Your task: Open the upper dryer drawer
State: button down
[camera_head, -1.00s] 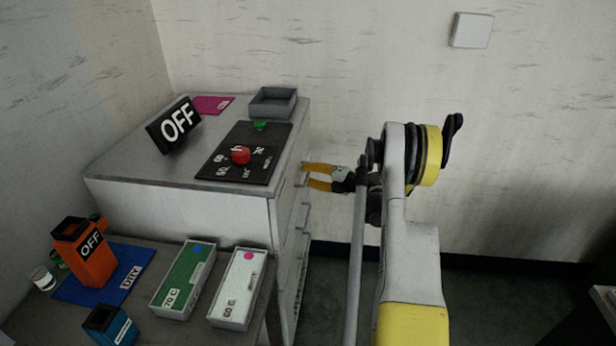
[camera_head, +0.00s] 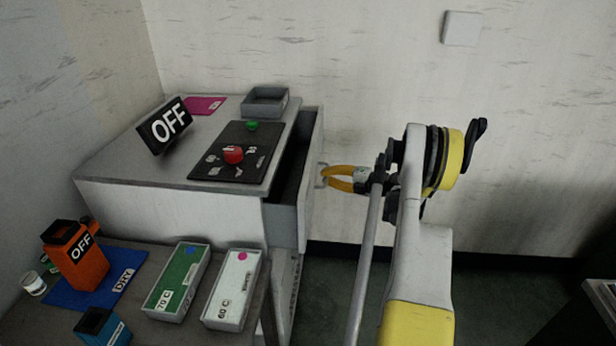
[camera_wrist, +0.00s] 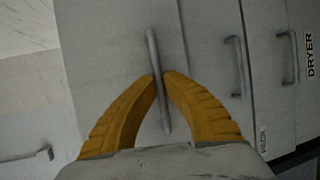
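The upper dryer drawer (camera_head: 312,165) is pulled partly out of the right side of the grey dryer cabinet (camera_head: 170,205), and a dark gap shows between its front and the cabinet. My gripper (camera_head: 328,175) is at the drawer front. In the wrist view its two yellow fingers (camera_wrist: 160,84) close in on both sides of the bar handle (camera_wrist: 155,60), their tips at the bar. The lower drawers are mostly hidden below the open one in the head view. In the wrist view, other handles (camera_wrist: 238,65) and a DRYER label (camera_wrist: 309,55) show at the right.
An OFF sign (camera_head: 166,126), a black panel (camera_head: 238,150) with red and green knobs, and a grey tray (camera_head: 265,102) are on the cabinet top. A table in front holds a green box (camera_head: 177,282), a white box (camera_head: 232,290) and an orange container (camera_head: 76,262). Floor is free right of the drawer.

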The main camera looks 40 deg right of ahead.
jog(key=s+d, duration=1)
jog(key=s, duration=0.1)
jog(key=shift+s+b, duration=0.3)
jog(key=shift+b, duration=0.05)
jog(key=c, duration=1.5)
grip_release()
jog(key=v, duration=1.2)
